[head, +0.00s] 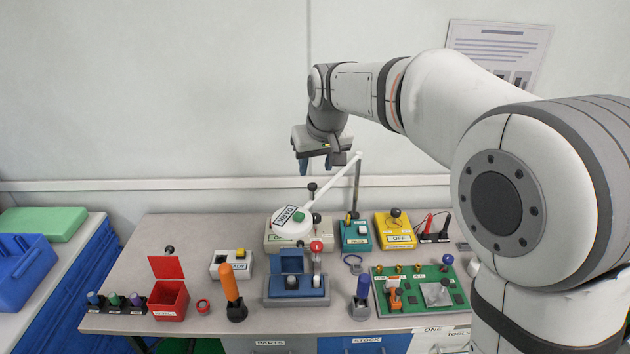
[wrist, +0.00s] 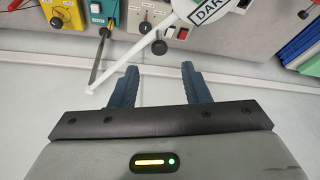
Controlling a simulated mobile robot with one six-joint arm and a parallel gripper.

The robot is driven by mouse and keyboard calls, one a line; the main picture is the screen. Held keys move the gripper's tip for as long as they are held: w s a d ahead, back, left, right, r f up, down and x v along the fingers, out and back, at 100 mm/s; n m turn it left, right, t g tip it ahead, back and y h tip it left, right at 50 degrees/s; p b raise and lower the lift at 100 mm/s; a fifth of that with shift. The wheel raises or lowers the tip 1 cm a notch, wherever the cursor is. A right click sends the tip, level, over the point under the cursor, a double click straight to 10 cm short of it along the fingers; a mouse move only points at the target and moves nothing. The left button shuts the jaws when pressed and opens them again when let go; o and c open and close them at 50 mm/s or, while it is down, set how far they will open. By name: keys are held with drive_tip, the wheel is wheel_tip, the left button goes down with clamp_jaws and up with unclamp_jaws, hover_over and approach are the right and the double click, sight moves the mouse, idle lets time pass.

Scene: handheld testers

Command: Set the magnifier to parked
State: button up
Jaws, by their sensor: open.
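The magnifier has a round white head (head: 283,228) labelled DARK with a green button. A white arm (head: 336,171) slopes from it up to the top of a thin grey post (head: 357,187) on the right. A dark knob (head: 312,187) stands near the head. The head hangs over a beige tester box. My gripper (head: 316,168) is open and empty, above and behind the magnifier, near the wall. In the wrist view my gripper's fingers (wrist: 158,68) are apart; the magnifier arm (wrist: 140,50) passes just beyond them, and the head (wrist: 205,10) is partly cut off.
The beige box (head: 272,240), a teal tester (head: 355,236) and a yellow tester (head: 395,230) stand at the back. In front are a blue tester (head: 296,292), a red bin (head: 168,299), an orange-handled tool (head: 230,286) and a green board (head: 420,304). The bench's left back is clear.

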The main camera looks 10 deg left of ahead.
sight(313, 185)
drive_tip(key=x, duration=0.6)
drive_tip(key=shift+f, duration=0.2)
clamp_jaws()
idle(0.4)
